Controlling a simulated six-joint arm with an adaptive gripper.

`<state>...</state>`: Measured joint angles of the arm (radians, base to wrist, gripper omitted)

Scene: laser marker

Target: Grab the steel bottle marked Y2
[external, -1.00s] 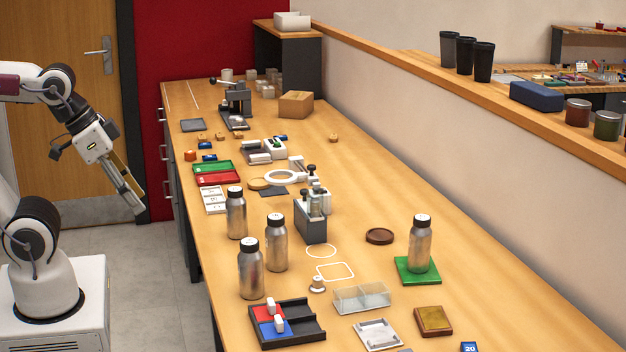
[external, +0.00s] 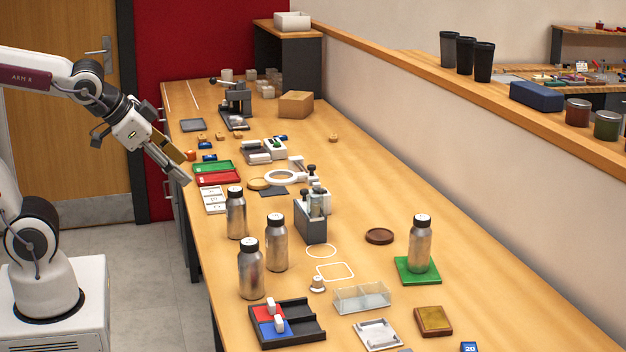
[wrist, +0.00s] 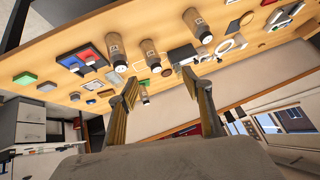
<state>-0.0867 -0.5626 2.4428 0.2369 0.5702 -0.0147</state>
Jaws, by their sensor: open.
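Several steel bottles with black caps stand upright on the wooden bench. In the external view, three are grouped near the left edge: a rear one (external: 236,214), a middle one (external: 276,246) and a front one (external: 251,272). Another bottle (external: 420,248) stands apart on a green pad (external: 418,272) at the right. The wrist view shows the group of three too, one of them at its upper middle (wrist: 118,55). I cannot read which bottle is marked Y2. My gripper (external: 184,180) is open and empty, behind and left of the group; its spread fingers also show in the wrist view (wrist: 160,78).
A black tray with red and blue sections (external: 287,325) lies in front of the group. A grey holder with vials (external: 311,222) stands just right of it. Green and red trays (external: 216,178) lie near my gripper.

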